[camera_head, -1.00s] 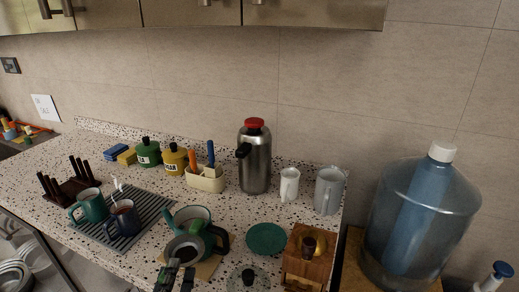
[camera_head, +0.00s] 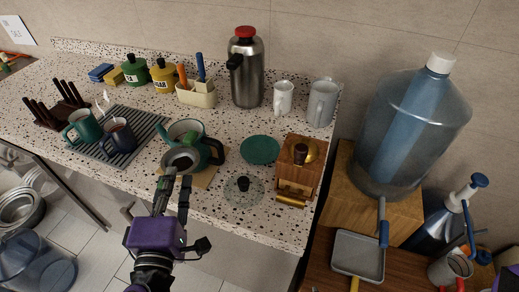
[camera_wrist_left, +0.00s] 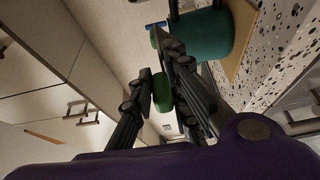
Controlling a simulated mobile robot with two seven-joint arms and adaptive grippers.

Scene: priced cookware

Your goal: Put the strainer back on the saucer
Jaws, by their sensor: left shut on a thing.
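The strainer (camera_head: 181,160), a round grey metal bowl, is at the front of the teal teapot (camera_head: 213,150), overlapping its open top in the head view. My left gripper (camera_head: 174,185) is just below it and shut on it; the grip point is hard to make out. The round teal saucer (camera_head: 260,150) lies empty on the counter to the right of the teapot. In the left wrist view the fingers (camera_wrist_left: 165,85) are close together, with a green thing between or behind them; the teal body (camera_wrist_left: 200,45) is beyond. My right gripper is not in view.
A glass lid with black knob (camera_head: 243,184) lies in front of the saucer. A wooden grinder (camera_head: 300,170) stands right of it. A steel flask (camera_head: 246,75) and two mugs (camera_head: 283,98) stand behind. Mugs (camera_head: 118,138) on a striped mat are at left.

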